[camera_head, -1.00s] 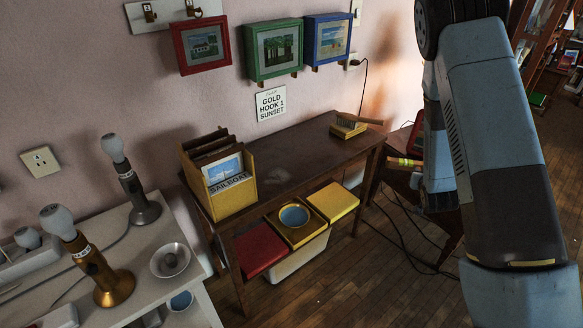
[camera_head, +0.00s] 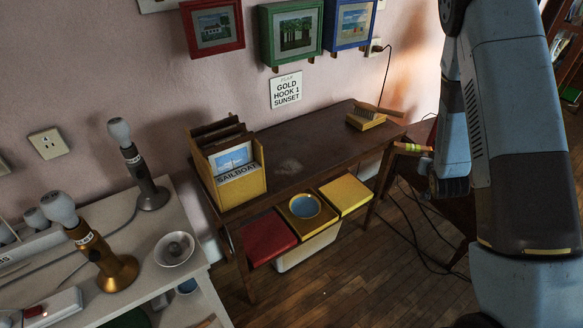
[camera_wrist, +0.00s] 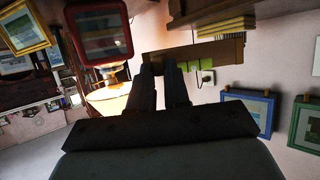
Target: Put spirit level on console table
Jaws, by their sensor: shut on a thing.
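The spirit level looks like a brown bar with yellow, red and green marks at its end (camera_head: 412,149). It juts out left from behind my arm in the head view. In the wrist view the spirit level (camera_wrist: 192,54) lies across my fingertips. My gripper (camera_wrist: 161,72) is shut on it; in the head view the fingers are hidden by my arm. The console table (camera_head: 300,165) is a dark brown wooden table against the pink wall. The spirit level shows just right of its right end, apart from the free top in the picture.
Red (camera_head: 268,238) and yellow (camera_head: 345,193) bins sit below. A white table (camera_head: 150,230) with lamps is at left.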

